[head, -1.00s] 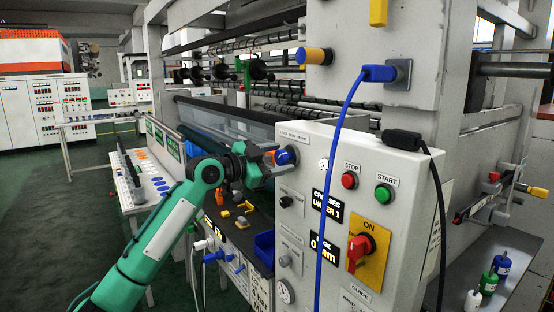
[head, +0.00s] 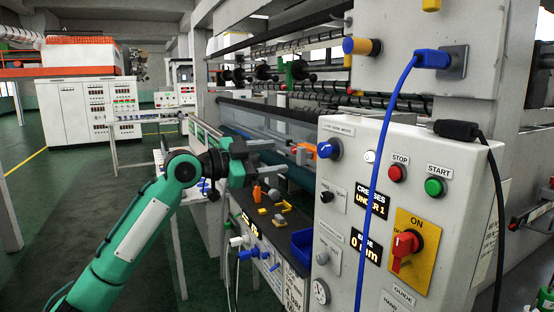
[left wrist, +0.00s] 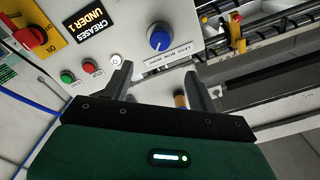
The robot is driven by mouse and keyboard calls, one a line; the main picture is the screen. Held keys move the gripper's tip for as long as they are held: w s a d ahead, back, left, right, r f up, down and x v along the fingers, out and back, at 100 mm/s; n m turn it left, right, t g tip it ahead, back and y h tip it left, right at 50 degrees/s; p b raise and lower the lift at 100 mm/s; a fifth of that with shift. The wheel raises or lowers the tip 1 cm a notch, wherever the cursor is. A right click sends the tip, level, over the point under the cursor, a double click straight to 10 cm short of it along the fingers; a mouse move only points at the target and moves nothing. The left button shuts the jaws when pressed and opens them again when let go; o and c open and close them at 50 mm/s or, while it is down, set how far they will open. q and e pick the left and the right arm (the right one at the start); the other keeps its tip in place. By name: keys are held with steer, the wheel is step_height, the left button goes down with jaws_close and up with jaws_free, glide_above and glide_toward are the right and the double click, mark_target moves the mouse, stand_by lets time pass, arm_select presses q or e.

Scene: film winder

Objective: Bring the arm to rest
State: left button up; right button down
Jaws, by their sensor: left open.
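My left arm comes in from the left, with its green links raised in the head view. My left gripper (head: 280,157) is open and empty, to the left of the grey-white control panel (head: 345,215). The panel's blue knob (head: 328,148) is to the right of the fingertips and apart from them. In the left wrist view the two dark fingers (left wrist: 158,82) are spread, with the blue knob (left wrist: 160,38) beyond them and nothing gripped. My right gripper is not in view.
The panel carries a red stop button (head: 397,173), a green start button (head: 435,187) and a red switch (head: 405,248). A blue cable (head: 385,140) hangs across it. A dark shelf with small yellow parts (head: 278,218) lies below the gripper. Open green floor (head: 90,190) is at the left.

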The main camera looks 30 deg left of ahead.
arm_select(q)
steer(key=shift+w, duration=0.1)
stand_by(0.3)
